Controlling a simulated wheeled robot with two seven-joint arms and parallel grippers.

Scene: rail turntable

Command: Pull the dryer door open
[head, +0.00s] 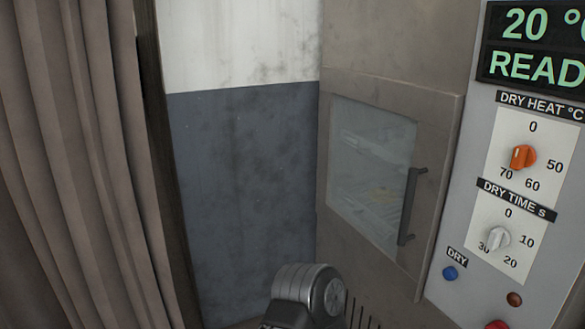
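The dryer door (436,165) is a beige panel with a glass window (371,165), right of centre in the head view. It appears shut. A dark vertical bar handle (408,205) is on its right side. Through the glass I see a rack and a small yellowish thing that I cannot make out. A grey rounded arm link of mine shows at the bottom centre, below the door. Neither gripper shows in the view, and nothing touches the handle.
A control panel (478,150) stands right of the door, with a READY display (535,50), an orange heat knob (522,157), a grey time knob (497,238) and a blue DRY button (450,273). A brown curtain (75,170) hangs at the left, beside a blue-and-white wall (245,170).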

